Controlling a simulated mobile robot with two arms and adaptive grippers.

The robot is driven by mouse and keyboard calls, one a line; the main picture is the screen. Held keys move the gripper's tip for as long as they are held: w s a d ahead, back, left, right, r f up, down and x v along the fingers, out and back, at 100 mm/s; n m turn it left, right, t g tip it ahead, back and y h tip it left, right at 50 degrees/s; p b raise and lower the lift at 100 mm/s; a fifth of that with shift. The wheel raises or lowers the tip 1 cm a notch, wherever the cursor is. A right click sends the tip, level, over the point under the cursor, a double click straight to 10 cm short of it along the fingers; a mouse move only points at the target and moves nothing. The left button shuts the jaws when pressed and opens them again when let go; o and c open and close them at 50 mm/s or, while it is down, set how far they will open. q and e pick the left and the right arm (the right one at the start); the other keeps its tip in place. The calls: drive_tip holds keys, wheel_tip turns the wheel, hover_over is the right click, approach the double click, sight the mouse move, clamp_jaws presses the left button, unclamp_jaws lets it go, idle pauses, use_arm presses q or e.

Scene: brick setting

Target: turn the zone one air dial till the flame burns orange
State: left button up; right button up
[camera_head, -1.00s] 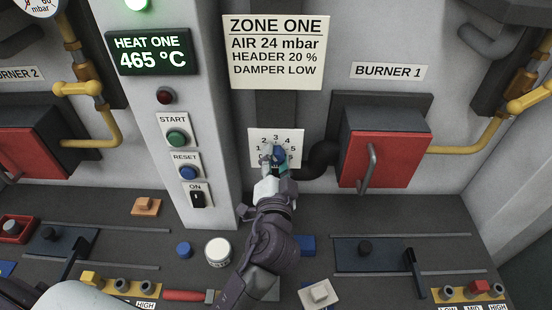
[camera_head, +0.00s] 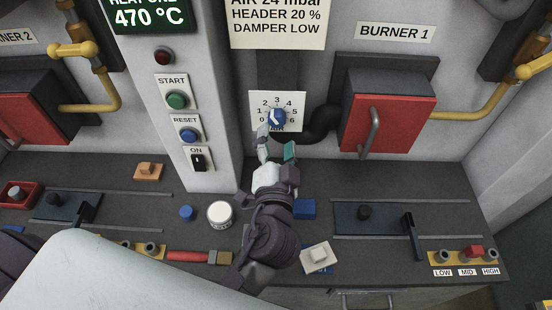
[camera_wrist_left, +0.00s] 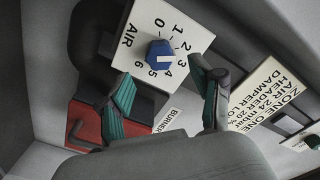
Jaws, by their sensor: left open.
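The air dial has a blue knob (camera_head: 277,118) on a white plate numbered 0 to 6, below the ZONE ONE sign (camera_head: 278,28). The knob also shows in the left wrist view (camera_wrist_left: 160,54); its white mark seems to point near 2 or 3, though I cannot tell exactly. My left gripper (camera_head: 276,145) is open and empty just below the dial, apart from the knob. Its two teal-padded fingers show in the left wrist view (camera_wrist_left: 165,98), short of the knob. No flame shows in any view. My right gripper is not in view.
The red burner 1 door (camera_head: 387,122) with its handle stands right of the dial. A post with buttons (camera_head: 177,100) stands left. The counter below holds a white jar (camera_head: 219,214), a blue cap (camera_head: 187,213), a pale block (camera_head: 317,255) and slide levers.

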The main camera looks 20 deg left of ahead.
use_arm(q)
drive_tip(key=v, duration=0.6)
drive_tip(key=shift+s, duration=0.2)
